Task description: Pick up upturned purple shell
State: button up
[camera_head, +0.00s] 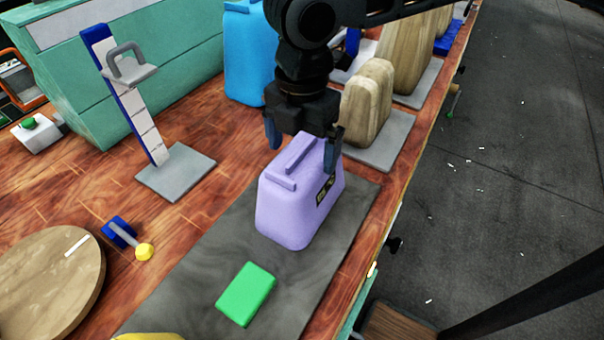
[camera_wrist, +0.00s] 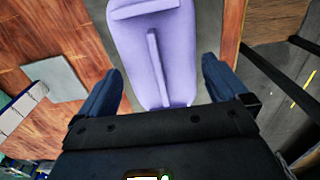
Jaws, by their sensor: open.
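The purple shell (camera_head: 291,208) stands on a dark grey mat (camera_head: 222,235) on the wooden bench, with raised ribs on its upper face and a small dark label on its right side. My gripper (camera_head: 304,149) is open above the far part of the shell, one blue finger on each side of it. In the wrist view the shell (camera_wrist: 150,55) extends up from between the two open fingers of my gripper (camera_wrist: 158,88), with a long rib running between them. I cannot tell whether either finger touches the shell.
A green block (camera_head: 246,294) lies on the mat in front of the shell. Wooden forms (camera_head: 368,102) stand on a grey plate behind, right of my gripper. A blue shell (camera_head: 247,55) and an upright press stand (camera_head: 130,95) are to the left. The bench's right edge is close.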

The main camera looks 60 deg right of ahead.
jog(key=shift+f, duration=0.7)
jog(key=shift+c, duration=0.4)
jog(key=c, duration=1.2)
